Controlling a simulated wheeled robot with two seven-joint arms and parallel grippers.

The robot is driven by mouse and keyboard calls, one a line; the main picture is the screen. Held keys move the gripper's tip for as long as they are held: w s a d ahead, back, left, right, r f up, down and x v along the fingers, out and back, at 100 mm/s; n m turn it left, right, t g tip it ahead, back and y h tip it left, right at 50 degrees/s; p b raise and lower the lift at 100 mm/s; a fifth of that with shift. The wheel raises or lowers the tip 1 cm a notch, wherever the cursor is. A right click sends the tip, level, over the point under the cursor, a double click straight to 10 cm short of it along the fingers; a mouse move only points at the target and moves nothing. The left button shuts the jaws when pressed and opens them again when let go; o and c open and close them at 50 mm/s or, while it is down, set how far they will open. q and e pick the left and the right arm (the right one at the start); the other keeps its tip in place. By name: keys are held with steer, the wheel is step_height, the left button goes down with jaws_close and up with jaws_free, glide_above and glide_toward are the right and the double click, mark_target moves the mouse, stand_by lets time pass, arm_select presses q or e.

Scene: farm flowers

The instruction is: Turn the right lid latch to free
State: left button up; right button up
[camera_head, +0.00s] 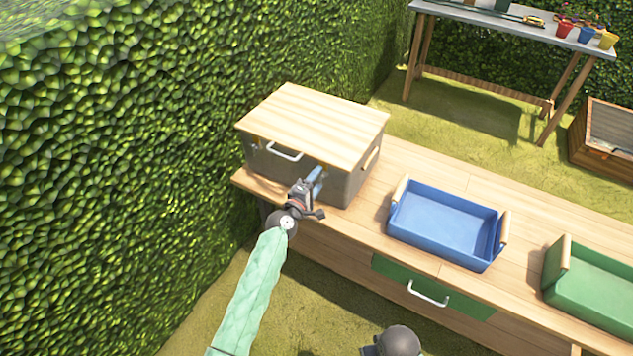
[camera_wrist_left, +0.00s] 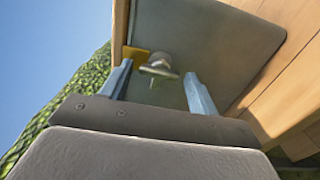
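A grey box (camera_head: 345,189) with a pale wooden lid (camera_head: 315,122) stands on the wooden bench, its lid down. My left gripper (camera_head: 315,182) is at the right part of the box's front and hides the latch in the head view. In the left wrist view, a metal latch (camera_wrist_left: 158,68) sticks out of the grey wall, beside a yellow piece (camera_wrist_left: 134,56) under the lid's edge. My left gripper (camera_wrist_left: 160,86) is open there, with one blue finger on each side of the latch. Contact with the latch cannot be told. My right gripper is not in view.
A white handle (camera_head: 285,152) is on the box front, left of my gripper. A blue tray (camera_head: 440,246) and a green tray (camera_head: 592,310) stand to the right on the bench (camera_head: 372,228). A tall hedge (camera_head: 110,150) rises close on the left.

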arm_select(q)
steer(key=shift+o, duration=0.2)
steer(key=shift+s, duration=0.1)
steer(key=b+v, duration=0.1)
steer(key=v, duration=0.6)
steer(key=shift+s+a+b, duration=0.2)
steer(key=shift+s+b, duration=0.05)
steer(key=shift+b, duration=0.05)
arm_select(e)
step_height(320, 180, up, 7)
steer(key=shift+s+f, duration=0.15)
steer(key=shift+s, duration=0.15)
